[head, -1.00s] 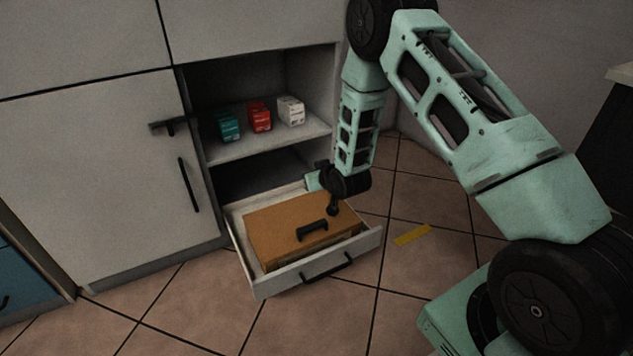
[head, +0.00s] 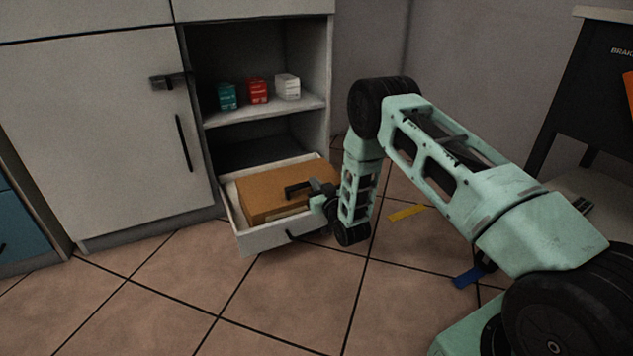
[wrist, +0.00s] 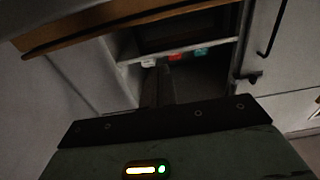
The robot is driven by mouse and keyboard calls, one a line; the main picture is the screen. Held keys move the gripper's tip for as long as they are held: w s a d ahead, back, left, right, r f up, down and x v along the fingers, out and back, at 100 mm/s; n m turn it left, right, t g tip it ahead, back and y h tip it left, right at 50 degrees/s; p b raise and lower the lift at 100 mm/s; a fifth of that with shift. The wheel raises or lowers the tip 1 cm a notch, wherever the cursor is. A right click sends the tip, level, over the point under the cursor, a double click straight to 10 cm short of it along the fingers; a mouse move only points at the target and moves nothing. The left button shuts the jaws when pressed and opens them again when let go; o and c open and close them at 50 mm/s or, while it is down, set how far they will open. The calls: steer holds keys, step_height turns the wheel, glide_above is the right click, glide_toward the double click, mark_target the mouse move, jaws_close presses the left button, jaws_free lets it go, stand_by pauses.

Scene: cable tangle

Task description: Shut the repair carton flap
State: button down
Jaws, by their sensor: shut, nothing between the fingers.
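The repair carton (head: 262,212) is a brown box in the pulled-out pale drawer (head: 263,240) under the open cabinet bay. Its brown flap (head: 268,186) lies over the top and looks flat, with a black handle (head: 297,188) on it. I cannot tell whether it is fully shut. My gripper (head: 318,187) is at the flap's right side, close to the handle. Touching or apart is unclear. In the wrist view my shut, empty fingers (wrist: 160,84) point toward the bay, and a brown panel edge (wrist: 130,20) crosses the top.
Teal (head: 227,96), red (head: 257,91) and white (head: 287,87) small boxes stand on the shelf above. A closed cabinet door (head: 110,130) is on the left. A yellow strip (head: 407,212) and a blue strip (head: 468,276) lie on the tiled floor. The front floor is clear.

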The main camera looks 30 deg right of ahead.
steer(key=shift+s+f, duration=0.2)
steer(key=shift+f, duration=0.7)
steer(key=shift+s+f, duration=0.15)
steer(key=shift+f, duration=0.75)
steer(key=shift+s, duration=0.1)
steer(key=s+p, duration=1.3)
steer(key=s, duration=0.4)
steer(key=shift+f, duration=0.45)
steer(key=shift+s, duration=0.1)
